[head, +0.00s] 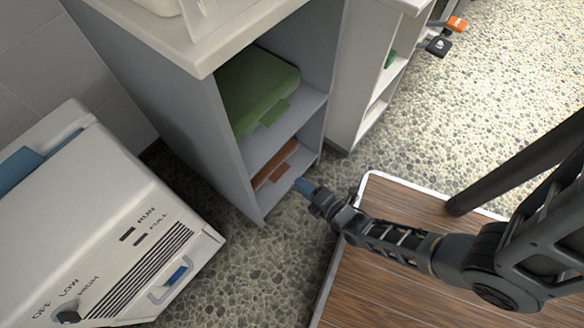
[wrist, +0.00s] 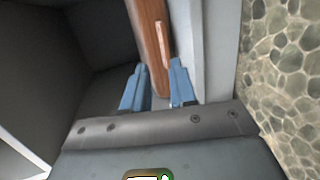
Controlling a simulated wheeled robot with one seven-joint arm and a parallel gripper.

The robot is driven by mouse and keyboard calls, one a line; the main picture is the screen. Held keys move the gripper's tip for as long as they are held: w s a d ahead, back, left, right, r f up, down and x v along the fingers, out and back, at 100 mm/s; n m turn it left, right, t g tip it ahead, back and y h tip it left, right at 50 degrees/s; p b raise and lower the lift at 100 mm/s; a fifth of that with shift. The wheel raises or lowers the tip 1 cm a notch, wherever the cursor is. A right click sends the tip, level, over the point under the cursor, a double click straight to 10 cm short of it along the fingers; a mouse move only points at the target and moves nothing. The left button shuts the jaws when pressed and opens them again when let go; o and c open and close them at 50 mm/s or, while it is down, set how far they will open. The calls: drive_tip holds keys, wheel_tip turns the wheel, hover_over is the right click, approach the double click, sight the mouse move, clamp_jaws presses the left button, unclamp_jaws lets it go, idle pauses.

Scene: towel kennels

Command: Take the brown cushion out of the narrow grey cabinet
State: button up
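The narrow grey cabinet (head: 179,113) stands at the upper middle of the head view, its open front facing right. The brown cushion (head: 274,168) lies flat in its lower compartment, with a small tab on its front edge. The wrist view shows that edge (wrist: 148,32) and the lighter tab (wrist: 163,43). My gripper (head: 303,185) is at the cabinet's lower front, its blue fingers pointing in. In the wrist view my gripper (wrist: 157,72) is open, with one finger on either side of the cushion's edge. Firm contact cannot be told.
A green cushion (head: 258,88) fills the compartment above. A white shelf unit (head: 352,78) stands to the right of the cabinet. A white machine (head: 105,215) with a vent stands at the left. Pebbled floor (head: 490,75) is clear at the upper right.

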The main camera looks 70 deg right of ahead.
sight(283, 174)
drive_tip(key=shift+w+f, duration=0.25)
drive_tip(key=shift+f, duration=0.2)
drive_tip(key=shift+w, duration=0.1)
drive_tip(key=shift+b+x, duration=1.55)
drive_tip(key=shift+x, duration=2.3)
clamp_jaws()
